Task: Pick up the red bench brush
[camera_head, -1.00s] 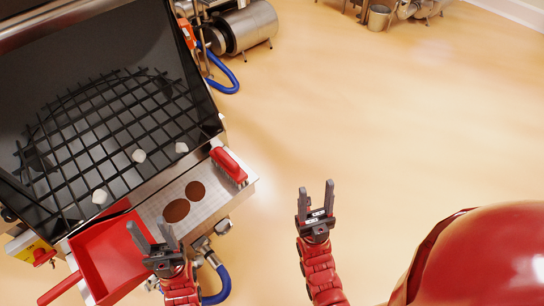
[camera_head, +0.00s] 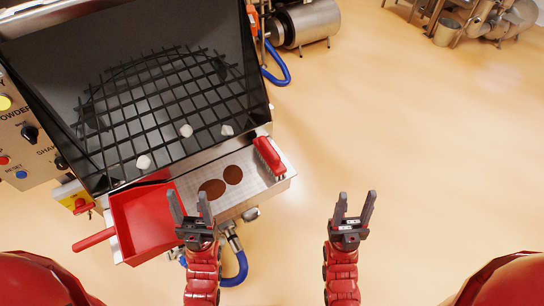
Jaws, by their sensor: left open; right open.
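The red bench brush (camera_head: 268,156) lies at the right end of the perforated metal shelf (camera_head: 250,191) in front of the hopper. Its red back faces up and its bristles show along its left side. My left gripper (camera_head: 190,207) is open and empty, in front of the shelf near the red dustpan, to the left of and nearer than the brush. My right gripper (camera_head: 354,209) is open and empty over the floor, to the right of and nearer than the brush. Neither gripper appears to touch the brush.
A red dustpan (camera_head: 145,222) sits at the shelf's left, its handle sticking out left. Two brown round patches (camera_head: 212,189) lie on the shelf. The hopper's black grid (camera_head: 165,110) holds three white lumps (camera_head: 186,131). A blue hose (camera_head: 240,268) hangs below.

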